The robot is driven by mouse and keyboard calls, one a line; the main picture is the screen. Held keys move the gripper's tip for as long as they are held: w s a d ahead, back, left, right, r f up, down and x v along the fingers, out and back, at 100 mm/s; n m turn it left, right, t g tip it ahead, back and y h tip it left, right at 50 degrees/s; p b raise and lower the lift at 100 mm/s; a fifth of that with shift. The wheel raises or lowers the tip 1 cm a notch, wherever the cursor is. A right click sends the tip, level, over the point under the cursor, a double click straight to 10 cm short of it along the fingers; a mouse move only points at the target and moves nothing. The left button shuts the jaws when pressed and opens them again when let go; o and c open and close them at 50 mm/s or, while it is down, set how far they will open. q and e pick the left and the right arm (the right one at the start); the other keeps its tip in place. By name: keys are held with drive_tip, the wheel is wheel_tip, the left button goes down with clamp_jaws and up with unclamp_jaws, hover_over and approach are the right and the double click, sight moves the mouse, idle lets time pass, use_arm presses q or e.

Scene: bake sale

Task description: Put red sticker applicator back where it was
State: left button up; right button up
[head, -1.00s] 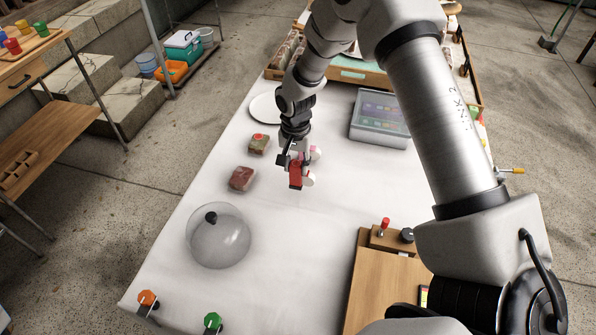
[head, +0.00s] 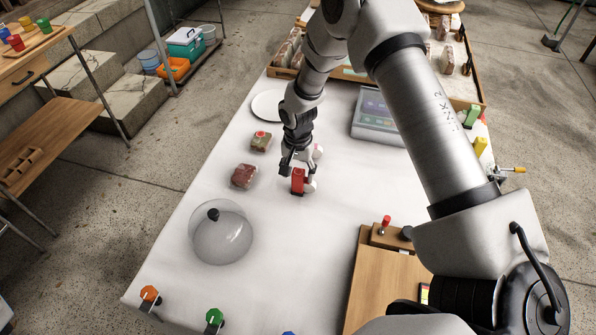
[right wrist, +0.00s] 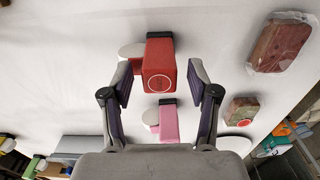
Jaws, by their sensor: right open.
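The red sticker applicator (head: 298,182) stands on the white-covered table; it also shows in the right wrist view (right wrist: 159,66), with a white roll at its side. My right gripper (right wrist: 160,80) is open, its fingers on either side of the red applicator with gaps visible. In the head view my right gripper (head: 294,168) is right at the applicator and hides part of it. A pink applicator (right wrist: 168,123) stands close beside the red one and is mostly hidden in the head view. My left gripper is not in view.
Two wrapped bakes lie to the left, one with a red sticker (head: 261,141) and one plain (head: 244,176). A clear dome (head: 221,240), white plate (head: 267,105), grey-lidded case (head: 377,118) and wooden board (head: 385,290) stand around. The table between applicators and board is clear.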

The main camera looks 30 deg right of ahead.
wheel_tip(320, 180, up, 12)
drive_tip(key=b, duration=0.1)
